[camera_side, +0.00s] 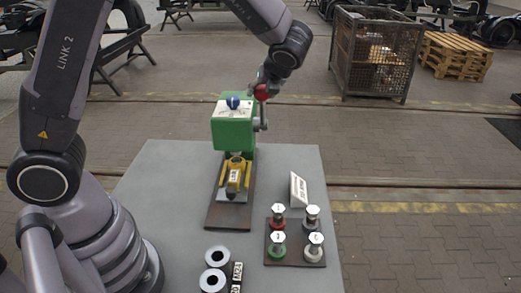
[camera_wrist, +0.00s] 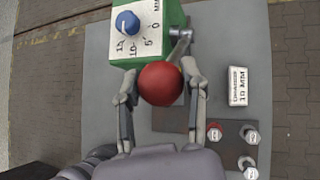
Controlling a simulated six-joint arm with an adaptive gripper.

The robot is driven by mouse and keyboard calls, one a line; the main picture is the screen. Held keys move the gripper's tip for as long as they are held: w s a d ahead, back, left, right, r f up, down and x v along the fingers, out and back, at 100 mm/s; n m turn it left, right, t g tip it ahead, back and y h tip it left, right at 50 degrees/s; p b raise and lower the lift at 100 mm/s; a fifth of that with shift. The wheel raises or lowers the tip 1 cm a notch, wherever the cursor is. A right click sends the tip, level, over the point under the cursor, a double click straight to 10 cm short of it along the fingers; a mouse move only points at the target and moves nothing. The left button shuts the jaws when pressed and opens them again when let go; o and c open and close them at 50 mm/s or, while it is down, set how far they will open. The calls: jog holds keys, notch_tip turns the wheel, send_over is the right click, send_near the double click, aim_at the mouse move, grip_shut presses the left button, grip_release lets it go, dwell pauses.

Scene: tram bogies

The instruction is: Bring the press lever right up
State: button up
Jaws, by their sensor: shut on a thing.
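The green press (camera_side: 233,128) stands on the grey table, with a blue knob (camera_side: 233,102) on its white dial face. In the wrist view the press (camera_wrist: 150,52) is at the top, its scale marked in MM around the blue knob (camera_wrist: 127,22). The press lever (camera_side: 262,112) rises from the press's right side and ends in a red ball (camera_side: 262,92). My gripper (camera_side: 264,84) is shut on the red ball, which sits between both fingers in the wrist view (camera_wrist: 160,84). A yellow part (camera_side: 235,175) sits below the press head on the dark base plate (camera_side: 230,213).
A dark tray (camera_side: 296,254) holds several bolt-like pieces with white tops. A white sign (camera_side: 298,189) stands behind it. A mesh cage (camera_side: 371,55) and pallets (camera_side: 455,56) stand on the floor behind.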

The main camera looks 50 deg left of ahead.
jog(key=shift+w+a+r, duration=0.1)
jog(key=o, duration=1.2)
jog(key=shift+o, duration=0.2)
jog(key=v, duration=1.2)
